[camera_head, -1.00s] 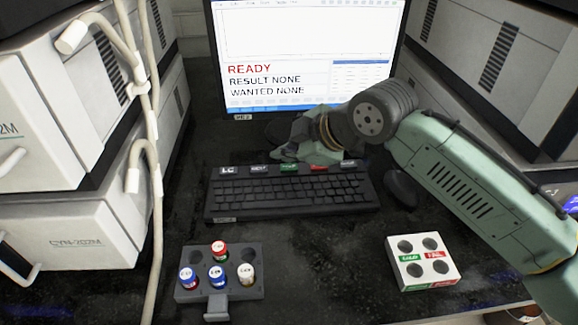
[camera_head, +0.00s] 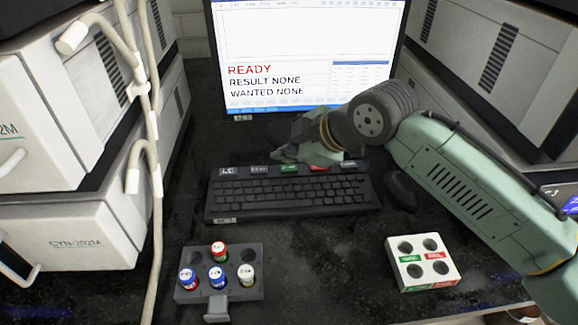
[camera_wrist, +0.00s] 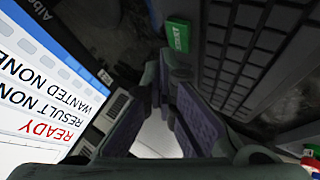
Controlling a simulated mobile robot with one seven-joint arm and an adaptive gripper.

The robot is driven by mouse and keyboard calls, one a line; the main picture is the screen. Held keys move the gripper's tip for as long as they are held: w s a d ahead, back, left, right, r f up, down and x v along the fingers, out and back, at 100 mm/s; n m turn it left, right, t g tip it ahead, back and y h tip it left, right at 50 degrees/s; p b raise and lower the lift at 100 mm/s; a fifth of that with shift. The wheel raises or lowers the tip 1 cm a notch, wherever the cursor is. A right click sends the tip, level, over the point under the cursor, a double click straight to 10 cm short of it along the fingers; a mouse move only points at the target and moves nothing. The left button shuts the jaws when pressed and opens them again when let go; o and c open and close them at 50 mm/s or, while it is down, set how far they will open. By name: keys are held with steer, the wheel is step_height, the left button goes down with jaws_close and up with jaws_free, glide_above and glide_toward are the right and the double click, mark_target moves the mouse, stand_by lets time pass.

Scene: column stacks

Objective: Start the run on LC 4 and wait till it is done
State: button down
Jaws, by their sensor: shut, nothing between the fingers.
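The monitor (camera_head: 305,55) stands at the back and reads READY, RESULT NONE, WANTED NONE; its text also shows sideways in the wrist view (camera_wrist: 45,85). The black keyboard (camera_head: 290,195) lies in front of it, with a row of labelled keys along its back edge: one marked LC (camera_head: 228,171), a green key (camera_head: 289,168) and a red key (camera_head: 319,167) partly behind my gripper. My gripper (camera_head: 284,154) is shut and empty, just above and behind the green key. In the wrist view the green key (camera_wrist: 177,37) lies beyond the fingers (camera_wrist: 160,105). I cannot tell whether they touch anything.
A grey rack (camera_head: 250,292) with several capped vials stands front left. A white block (camera_head: 450,272) with empty holes, green and red labels, stands front right. A mouse (camera_head: 400,190) lies right of the keyboard. Large instruments (camera_head: 75,225) with hanging tubes flank the left; others stand right.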

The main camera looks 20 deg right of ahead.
mark_target(287, 170)
steer(key=shift+f, duration=0.4)
steer(key=shift+f+b, duration=0.45)
steer(key=shift+b, duration=0.05)
stand_by(0.4)
steer(key=shift+r, duration=0.1)
steer(key=shift+r+p, duration=0.75)
steer(key=shift+r+p, duration=2)
steer(key=shift+r, duration=0.5)
stand_by(3.3)
